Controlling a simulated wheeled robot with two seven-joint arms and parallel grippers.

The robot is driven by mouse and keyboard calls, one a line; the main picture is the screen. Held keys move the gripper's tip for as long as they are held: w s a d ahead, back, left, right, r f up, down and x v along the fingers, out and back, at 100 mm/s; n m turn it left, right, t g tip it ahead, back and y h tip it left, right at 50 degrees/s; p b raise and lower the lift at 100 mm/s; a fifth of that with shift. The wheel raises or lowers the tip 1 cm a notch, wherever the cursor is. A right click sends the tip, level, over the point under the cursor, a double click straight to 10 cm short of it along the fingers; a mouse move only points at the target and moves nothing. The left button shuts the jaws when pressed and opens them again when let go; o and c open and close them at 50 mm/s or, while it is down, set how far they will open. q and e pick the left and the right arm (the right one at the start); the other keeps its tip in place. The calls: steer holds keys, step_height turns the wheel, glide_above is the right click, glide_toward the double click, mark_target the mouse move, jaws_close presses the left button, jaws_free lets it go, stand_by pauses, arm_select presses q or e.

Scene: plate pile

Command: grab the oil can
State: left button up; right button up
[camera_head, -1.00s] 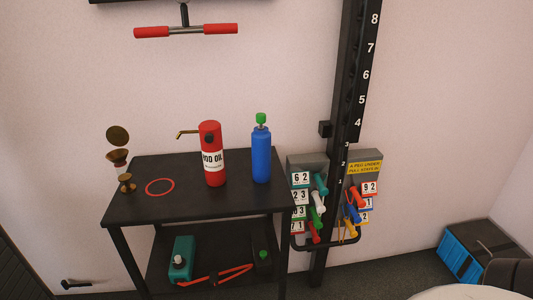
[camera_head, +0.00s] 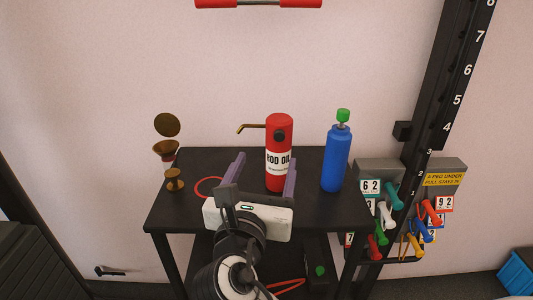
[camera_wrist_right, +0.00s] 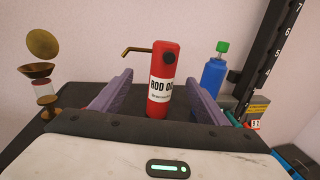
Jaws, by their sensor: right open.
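The oil can (camera_head: 278,150) is a red cylinder with a white "ROD OIL" label and a brass spout pointing left. It stands upright on the black table. It also shows in the right wrist view (camera_wrist_right: 162,82), between and beyond the two purple fingers. My right gripper (camera_head: 261,175) is open and empty, in front of the can with its fingers pointing at it. The fingers look wide apart, one to each side of the can's lower part; I cannot tell whether they reach alongside it. My left gripper is not in view.
A blue bottle with a green top (camera_head: 336,157) stands right of the can. Brass cups (camera_head: 174,180) and a red ring (camera_head: 207,188) are at the left of the black table (camera_head: 170,215). A rack of coloured handles (camera_head: 380,170) and a numbered post (camera_head: 445,110) stand at the right.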

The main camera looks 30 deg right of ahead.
mark_target(277, 143)
steer(key=x, duration=0.4)
steer(key=shift+s+d+r, duration=0.1)
steer(key=shift+d+r, duration=0.05)
steer(key=shift+d, duration=0.15)
steer(key=b+x, duration=0.1)
steer(key=x, duration=0.4)
steer(key=shift+s+d, duration=0.15)
steer(key=shift+s, duration=0.05)
steer(key=shift+w+d, duration=0.3)
steer(key=shift+w, duration=0.05)
steer(key=c, duration=1.7)
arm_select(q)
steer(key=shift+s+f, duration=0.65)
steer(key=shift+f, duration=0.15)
arm_select(e)
jaws_close()
